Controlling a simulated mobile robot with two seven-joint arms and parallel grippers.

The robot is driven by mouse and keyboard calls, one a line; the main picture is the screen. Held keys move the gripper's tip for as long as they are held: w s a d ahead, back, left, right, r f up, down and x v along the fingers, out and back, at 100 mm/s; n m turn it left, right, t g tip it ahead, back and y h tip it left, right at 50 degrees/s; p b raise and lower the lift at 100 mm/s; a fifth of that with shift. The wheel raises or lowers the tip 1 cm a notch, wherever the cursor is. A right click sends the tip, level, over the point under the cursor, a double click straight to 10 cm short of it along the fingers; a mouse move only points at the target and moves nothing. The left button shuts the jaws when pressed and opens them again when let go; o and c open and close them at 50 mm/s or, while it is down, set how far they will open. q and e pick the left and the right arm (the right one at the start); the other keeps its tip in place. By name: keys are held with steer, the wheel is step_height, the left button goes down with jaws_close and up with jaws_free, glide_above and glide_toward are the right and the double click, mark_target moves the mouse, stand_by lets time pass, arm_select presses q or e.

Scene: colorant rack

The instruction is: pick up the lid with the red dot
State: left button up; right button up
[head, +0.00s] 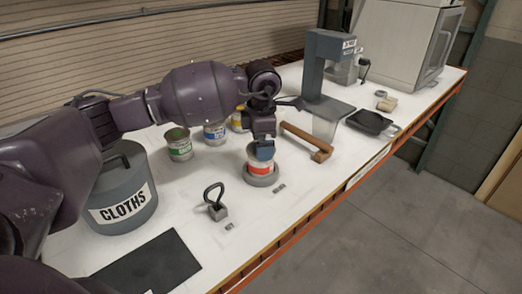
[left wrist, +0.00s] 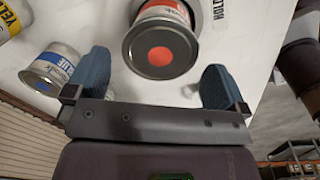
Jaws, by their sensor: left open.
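The lid with the red dot (left wrist: 160,49) is grey and round, and it sits on top of a can with a red-orange label (head: 259,168). The can stands upright in a grey round holder (head: 262,181) on the white table. My left gripper (head: 264,149) is above the can, pointing down, and hides most of the lid in the head view. In the left wrist view my left gripper (left wrist: 156,68) has its two blue fingers wide apart, with the lid showing between and beyond them. Nothing is held. My right gripper is not in view.
A green-labelled can (head: 179,147), a blue-labelled can (head: 214,134) and a yellow-labelled can (head: 238,120) stand behind, to the left. A wooden-handled tool (head: 306,140) lies to the right. A small holder with a black loop (head: 215,205) is at front left. A grey CLOTHS bin (head: 124,200) stands far left.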

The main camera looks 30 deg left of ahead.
arm_select(q)
step_height(320, 180, down, 2)
steer(key=shift+w+a+f, duration=0.1)
steer(key=shift+f, duration=0.05)
steer(key=shift+c, duration=0.3)
steer(key=c, duration=0.7)
step_height(320, 180, up, 20)
steer(key=shift+p, duration=0.35)
